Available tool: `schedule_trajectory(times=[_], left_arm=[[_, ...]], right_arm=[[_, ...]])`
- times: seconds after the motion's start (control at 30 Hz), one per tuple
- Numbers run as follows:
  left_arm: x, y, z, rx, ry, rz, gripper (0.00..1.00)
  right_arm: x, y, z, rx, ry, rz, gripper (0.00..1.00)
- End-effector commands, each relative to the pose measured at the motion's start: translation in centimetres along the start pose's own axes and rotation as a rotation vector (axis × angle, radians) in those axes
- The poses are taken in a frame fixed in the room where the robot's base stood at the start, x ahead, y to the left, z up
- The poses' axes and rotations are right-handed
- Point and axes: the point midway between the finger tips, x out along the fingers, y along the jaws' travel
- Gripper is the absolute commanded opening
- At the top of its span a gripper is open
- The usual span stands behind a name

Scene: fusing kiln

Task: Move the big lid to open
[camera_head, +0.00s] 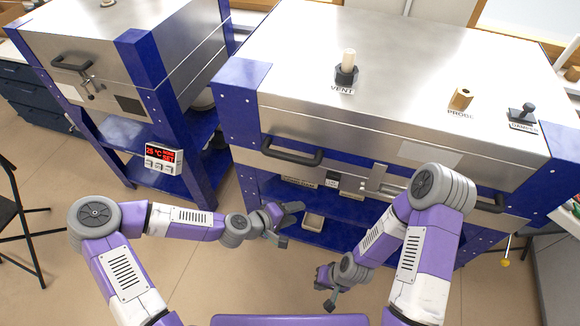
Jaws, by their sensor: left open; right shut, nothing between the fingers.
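The big lid (400,60) is the broad steel top of the large blue-framed kiln on the right. It lies flat and looks closed, with a seam along its front. A dark bar handle (292,153) is on the left of the kiln's front, and part of a second dark handle (490,205) shows on the right. A metal latch (382,188) sits between them, partly hidden by my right arm. My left gripper (291,225) is open and empty, below and apart from the left handle. My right gripper (326,291) is shut and empty, lower, in front of the kiln.
A vent plug (348,68), a probe fitting (461,99) and a dark knob (522,114) stand on the lid. A smaller kiln (130,60) with a red display (163,155) stands left. A black chair (15,215) is at the left edge. Floor between the kilns is clear.

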Motion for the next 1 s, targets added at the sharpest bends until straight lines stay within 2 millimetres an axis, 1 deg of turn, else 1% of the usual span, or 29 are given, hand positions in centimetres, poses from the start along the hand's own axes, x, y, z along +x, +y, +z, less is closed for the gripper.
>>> schedule_trajectory(times=[0.03, 0.1, 0.2, 0.3, 0.4, 0.5, 0.57, 0.8, 0.9, 1.0], left_arm=[[0.1, 1.1, -2.0, -0.032, 0.045, 0.07, 0.53], [-0.8, 3.5, -4.3, -0.067, 0.097, 0.158, 0.53], [-2.3, 6.1, -7.1, -0.103, 0.157, 0.256, 0.53], [-3.7, 7.8, -8.9, -0.125, 0.198, 0.321, 0.53], [-4.5, 8.8, -9.8, -0.136, 0.217, 0.355, 0.53], [-4.1, 9.4, -10.2, -0.138, 0.222, 0.365, 0.53], [-3.5, 9.7, -10.3, -0.136, 0.22, 0.366, 0.53], [0.0, 10.9, -11.1, -0.136, 0.22, 0.364, 0.53], [1.1, 11.3, -11.4, -0.137, 0.22, 0.363, 0.53], [1.8, 11.5, -11.6, -0.136, 0.22, 0.363, 0.53]], right_arm=[[1.5, 0.6, -0.1, 0.0, 0.001, 0.0, 0.0], [2.4, 0.9, -0.1, 0.0, 0.001, 0.0, 0.0], [3.4, 1.2, -0.2, 0.0, 0.001, 0.0, 0.0], [3.9, 1.4, -0.2, 0.0, 0.001, 0.0, 0.0], [4.1, 1.5, -0.2, 0.0, 0.001, 0.0, 0.0], [4.3, 1.6, -0.2, -0.001, 0.001, 0.0, 0.0], [4.4, 1.6, -0.3, 0.0, 0.001, 0.0, 0.0], [5.2, 1.9, -0.3, 0.0, 0.002, 0.0, 0.0], [5.4, 2.0, -0.3, 0.0, 0.001, 0.0, 0.0], [5.5, 2.0, -0.3, 0.0, 0.001, 0.0, 0.0]])
